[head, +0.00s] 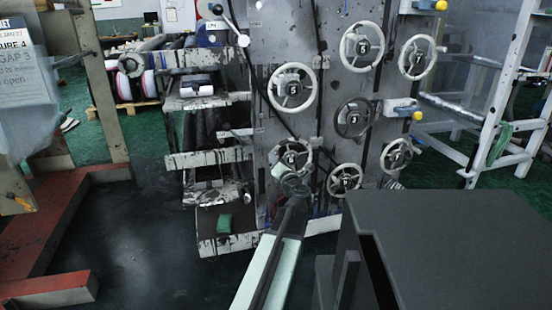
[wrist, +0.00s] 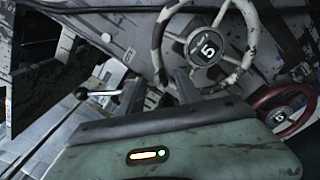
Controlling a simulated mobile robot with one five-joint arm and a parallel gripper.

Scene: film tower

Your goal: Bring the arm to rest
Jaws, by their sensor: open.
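My arm reaches from the bottom middle of the head view toward a grey machine panel. My gripper (head: 291,182) shows small at its end, in front of a lower left handwheel (head: 283,153) and partly covering it. In the wrist view my gripper (wrist: 158,92) has its two dark fingers apart, with nothing seen between them. A pale handwheel marked 5 (wrist: 229,75) is beyond the fingers, up and to the right. I cannot tell how far the fingers are from the panel.
Several more handwheels (head: 292,108) cover the panel. A lever with a black ball (wrist: 81,93) and a red handwheel (wrist: 262,101) show in the wrist view. A dark grey box-like surface (head: 455,235) fills the lower right. Open floor (head: 145,245) lies left, beside a red base frame (head: 55,235).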

